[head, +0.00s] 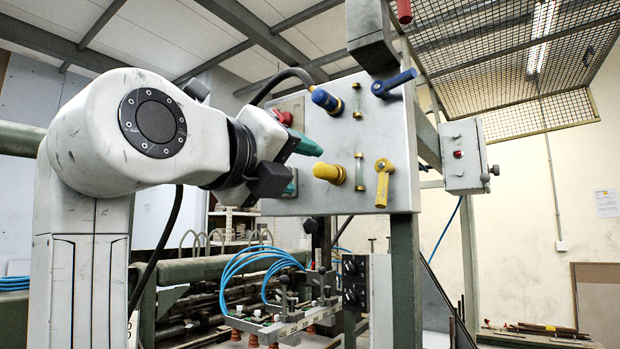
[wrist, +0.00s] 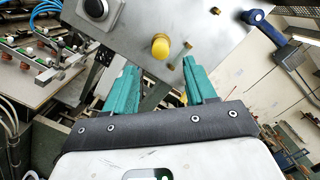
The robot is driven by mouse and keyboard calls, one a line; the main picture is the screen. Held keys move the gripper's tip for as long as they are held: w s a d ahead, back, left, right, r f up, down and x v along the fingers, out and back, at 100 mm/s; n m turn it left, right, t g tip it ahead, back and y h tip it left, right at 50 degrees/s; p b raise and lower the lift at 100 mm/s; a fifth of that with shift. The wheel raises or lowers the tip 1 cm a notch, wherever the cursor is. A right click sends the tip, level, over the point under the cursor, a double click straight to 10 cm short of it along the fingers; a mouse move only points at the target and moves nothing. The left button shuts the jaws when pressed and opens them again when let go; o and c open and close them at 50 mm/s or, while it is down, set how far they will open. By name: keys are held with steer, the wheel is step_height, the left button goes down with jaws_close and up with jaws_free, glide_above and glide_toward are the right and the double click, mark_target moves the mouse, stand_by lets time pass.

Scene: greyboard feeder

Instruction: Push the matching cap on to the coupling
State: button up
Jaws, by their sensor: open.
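A grey upright panel (head: 300,200) carries the coloured fittings in the head view. A yellow round-ended fitting (head: 330,173) sticks out low on it, and a blue one (head: 325,100) sits above. A red piece (head: 282,116) is near the panel's left side, partly behind my wrist. I cannot tell which of these are caps and which are couplings. My gripper (head: 306,165), with green fingers, is open and empty, left of the yellow fitting. In the wrist view, the yellow fitting (wrist: 160,46) appears between and beyond the spread fingertips (wrist: 160,64), apparently ungripped.
A blue handle (head: 393,82) and a yellow handle (head: 383,182) stick out on the panel's right side, beside two sight glasses (head: 357,101). A grey switch box (head: 465,156) stands further right. Below is a rack with blue hoses (head: 262,262).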

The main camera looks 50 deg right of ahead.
steer(key=shift+s+a+f, duration=0.15)
steer(key=shift+a, duration=1.35)
steer(key=w+d+f+n+t+y, duration=0.25)
steer(key=w+f+n, duration=0.5)
steer(key=f, duration=0.45)
steer(key=w+d+f+n+t+y, duration=0.1)
steer(key=w+f+n+y, duration=0.15)
steer(key=f+n, duration=1)
steer(key=w+f+n+t+y, duration=0.15)
steer(key=f+n+y, duration=0.3)
steer(key=f, duration=1.45)
steer(key=s+a+f+n+g+y, duration=0.15)
steer(key=s+f+n, duration=0.25)
steer(key=f, duration=0.4)
steer(key=s+f+n+y, duration=0.2)
steer(key=s+f+n, duration=0.15)
steer(key=f, duration=0.35)
steer(key=s+f+n+g+y, duration=0.1)
steer(key=s+f+n, duration=0.2)
steer(key=s+f, duration=0.35)
steer(key=s+a+f+n+g+y, duration=0.2)
steer(key=s+f+n, duration=0.2)
steer(key=s+f, duration=0.2)
steer(key=s+a+f+n+g+y, duration=0.2)
steer(key=s+a+f+n, duration=0.1)
steer(key=s+f, duration=0.4)
steer(key=s+n, duration=0.1)
steer(key=s, duration=0.2)
steer(key=shift+s+a+y, duration=0.25)
steer(key=shift+a+y, duration=0.05)
